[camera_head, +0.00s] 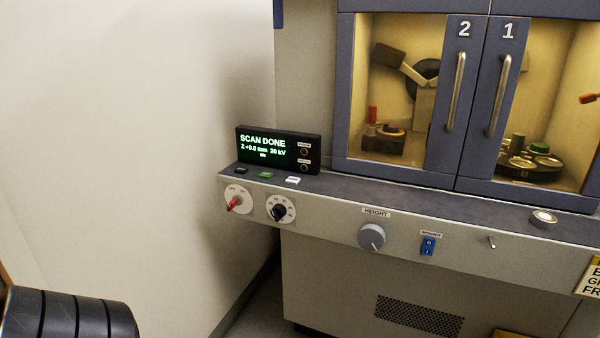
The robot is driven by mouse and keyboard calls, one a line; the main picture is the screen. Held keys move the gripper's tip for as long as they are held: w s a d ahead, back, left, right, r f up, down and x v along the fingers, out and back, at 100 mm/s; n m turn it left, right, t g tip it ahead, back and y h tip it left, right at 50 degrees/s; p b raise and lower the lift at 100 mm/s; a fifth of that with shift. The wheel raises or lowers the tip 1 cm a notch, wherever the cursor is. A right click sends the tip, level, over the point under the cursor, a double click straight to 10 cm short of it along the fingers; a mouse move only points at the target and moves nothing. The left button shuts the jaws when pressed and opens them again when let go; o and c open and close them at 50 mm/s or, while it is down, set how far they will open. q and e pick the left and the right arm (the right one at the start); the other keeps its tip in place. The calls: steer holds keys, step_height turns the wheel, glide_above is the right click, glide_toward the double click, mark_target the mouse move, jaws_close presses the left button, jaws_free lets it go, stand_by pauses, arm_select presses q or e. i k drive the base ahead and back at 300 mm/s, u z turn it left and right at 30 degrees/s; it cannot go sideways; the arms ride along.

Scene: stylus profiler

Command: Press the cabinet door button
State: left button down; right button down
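The cabinet has two blue-framed glass doors, door 2 (406,95) and door 1 (508,110), each with a vertical handle; both look shut. Three small buttons lie on the ledge below the display: black (241,170), green (266,174) and white (293,180). Two small round controls sit on the display's right side, the upper (304,152) and the lower (303,168). Their labels are too small to read, so I cannot tell which control is the door button. Neither gripper is in view.
The display (262,157) reads "SCAN DONE". The front panel has a red-pointer dial (235,201), a black-pointer dial (280,210), a HEIGHT knob (371,237), a blue rocker switch (428,246) and a small toggle (491,242). A tape roll (543,218) lies on the ledge.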

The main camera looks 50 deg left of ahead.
mark_target(291, 179)
steer(key=u, duration=0.6)
steer(key=i, duration=0.7)
steer(key=u, duration=0.6)
